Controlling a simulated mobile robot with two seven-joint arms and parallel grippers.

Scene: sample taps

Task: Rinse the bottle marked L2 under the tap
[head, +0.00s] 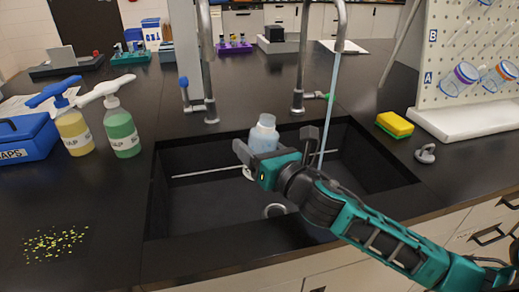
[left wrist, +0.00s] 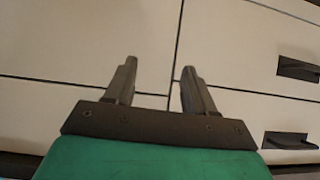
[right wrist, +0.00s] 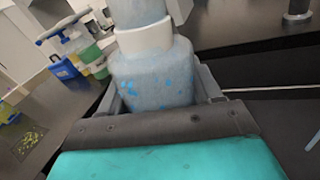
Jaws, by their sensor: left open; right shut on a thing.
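A translucent bluish bottle (head: 264,133) is in my right gripper (head: 252,158), held upright over the black sink (head: 190,208). In the right wrist view the bottle (right wrist: 155,75) shows blue specks on its side and a white band around its neck. No L2 mark is readable. The right tap (head: 341,25) runs a thin stream of water (head: 333,85) into the sink. The bottle is left of this stream, apart from it. The left tap (head: 205,50) shows no water. My left gripper (left wrist: 158,85) is open and empty, facing pale drawers.
Yellow and green soap bottles (head: 122,135) and a blue box (head: 25,140) stand left of the sink. Yellow-green specks (head: 55,243) lie on the front left counter. A sponge (head: 394,125) and a drying rack (head: 470,115) are at the right.

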